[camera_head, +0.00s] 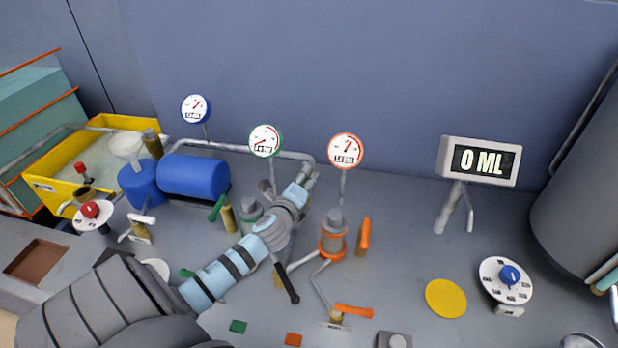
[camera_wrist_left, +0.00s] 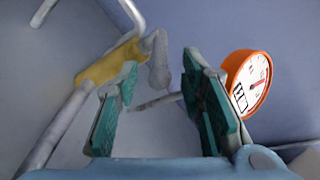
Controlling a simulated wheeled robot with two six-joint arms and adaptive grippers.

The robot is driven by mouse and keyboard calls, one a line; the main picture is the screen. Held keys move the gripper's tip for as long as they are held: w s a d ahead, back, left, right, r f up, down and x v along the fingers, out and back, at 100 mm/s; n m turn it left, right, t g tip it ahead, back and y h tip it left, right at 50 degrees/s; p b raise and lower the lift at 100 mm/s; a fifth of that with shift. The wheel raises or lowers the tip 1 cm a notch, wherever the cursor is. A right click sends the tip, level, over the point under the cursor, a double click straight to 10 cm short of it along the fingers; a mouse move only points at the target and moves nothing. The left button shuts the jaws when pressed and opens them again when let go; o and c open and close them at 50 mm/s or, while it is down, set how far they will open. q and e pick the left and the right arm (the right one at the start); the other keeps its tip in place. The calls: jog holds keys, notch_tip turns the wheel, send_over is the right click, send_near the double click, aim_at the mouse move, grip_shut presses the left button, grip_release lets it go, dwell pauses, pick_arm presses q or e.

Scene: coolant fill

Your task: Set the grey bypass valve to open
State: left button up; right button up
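In the left wrist view, a grey lever handle (camera_wrist_left: 158,62) sits on a brass valve body (camera_wrist_left: 112,66) on a grey pipe. My left gripper (camera_wrist_left: 160,105) is open, its two green-padded fingers apart. The handle shows between and beyond the fingertips, closer to the left finger; I cannot tell whether it touches. In the head view my left gripper (camera_head: 307,177) reaches the end of the grey pipe (camera_head: 240,149) along the wall and hides the valve there. Another valve with a pale grey handle (camera_head: 142,218) stands at the left. My right gripper is not in view.
The orange gauge (camera_head: 346,151) stands close right of my gripper, also in the left wrist view (camera_wrist_left: 249,82). A green gauge (camera_head: 265,141) is just left. Green-handled (camera_head: 217,208) and orange-handled (camera_head: 365,235) valves stand nearby. A display (camera_head: 479,162) reads 0 ML.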

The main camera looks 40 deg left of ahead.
pick_arm(q)
jog(key=shift+x, duration=1.5)
grip_shut()
jog(key=m+h+p, duration=0.1)
jog(key=p, duration=0.1)
jog(key=m+h+p, duration=0.1)
jog(key=p, duration=0.2)
jog(key=a+m+t+h+p, duration=0.1)
jog(key=h+p, duration=0.1)
jog(key=shift+s+r+p, duration=0.3)
jog(key=shift+r+p, duration=0.1)
jog(key=shift+f, duration=0.25)
